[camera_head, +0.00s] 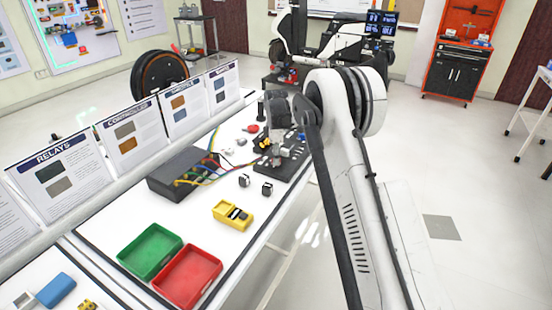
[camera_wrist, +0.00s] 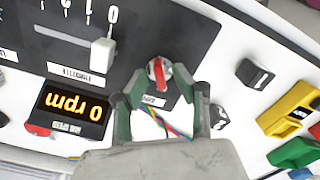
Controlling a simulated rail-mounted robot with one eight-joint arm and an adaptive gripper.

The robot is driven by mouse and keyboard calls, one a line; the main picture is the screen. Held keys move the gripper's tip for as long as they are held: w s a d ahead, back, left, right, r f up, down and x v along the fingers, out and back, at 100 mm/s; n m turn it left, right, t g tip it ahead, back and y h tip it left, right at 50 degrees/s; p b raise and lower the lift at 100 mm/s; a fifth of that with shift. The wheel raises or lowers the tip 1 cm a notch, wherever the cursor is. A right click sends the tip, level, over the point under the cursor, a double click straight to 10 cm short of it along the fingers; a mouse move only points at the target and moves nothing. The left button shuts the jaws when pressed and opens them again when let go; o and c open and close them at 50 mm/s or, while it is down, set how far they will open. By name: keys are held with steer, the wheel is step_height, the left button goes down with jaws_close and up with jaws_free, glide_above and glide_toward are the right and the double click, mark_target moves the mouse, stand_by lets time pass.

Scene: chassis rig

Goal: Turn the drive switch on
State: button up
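In the wrist view, a round silver knob with a red bar (camera_wrist: 158,74) sits on the black control panel (camera_wrist: 180,32). The label below it is partly hidden, so I cannot tell whether this is the drive switch. My gripper (camera_wrist: 160,92) is open, with its two green-and-grey fingers apart on either side of the knob and nothing held. I cannot tell whether a finger touches it. A display (camera_wrist: 72,112) reads 0 rpm, upside down in the picture. A white slider handle (camera_wrist: 102,52) stands left of the knob. In the head view, my arm and gripper partly hide the panel (camera_head: 292,168).
A yellow meter (camera_head: 233,214), a green tray (camera_head: 150,250) and a red tray (camera_head: 187,276) lie on the white bench. A dark box with coloured wires (camera_head: 185,172) stands left of the panel. Small black switches (camera_wrist: 254,74) sit beside the panel. Information boards line the bench's back edge.

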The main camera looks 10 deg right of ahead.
steer(key=shift+f, duration=0.15)
steer(key=shift+c, duration=0.3)
jaws_close()
steer(key=shift+m, duration=0.3)
steer(key=m+b, duration=0.2)
steer(key=m, duration=0.3)
steer(key=shift+b, duration=0.3)
steer(key=m+b, duration=0.1)
steer(key=m, duration=0.5)
steer(key=shift+m, duration=0.3)
steer(key=shift+o, duration=0.3)
jaws_free()
